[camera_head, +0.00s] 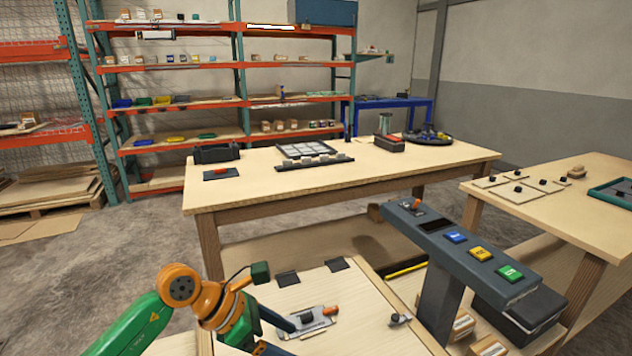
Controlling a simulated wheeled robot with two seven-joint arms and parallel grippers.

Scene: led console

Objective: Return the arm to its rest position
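The LED console (460,250) is a dark grey slanted panel on a post at the right. It has a blue button (456,237), a yellow button (481,254) and a green button (509,273), plus a dark display (436,226) and a small orange-red part (416,204) at its far end. My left arm, green and orange, comes in from the lower left. My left gripper (280,333) is low over the near table, left of the console and apart from it. Its fingers are partly hidden, so its opening is unclear. My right gripper is not in view.
A metal plate with an orange knob (330,311) lies on the near table (355,325), close to my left gripper. A small metal part (399,320) lies to the right. A long wooden table (370,175) and orange shelving (215,67) stand behind. A side table (560,215) is right.

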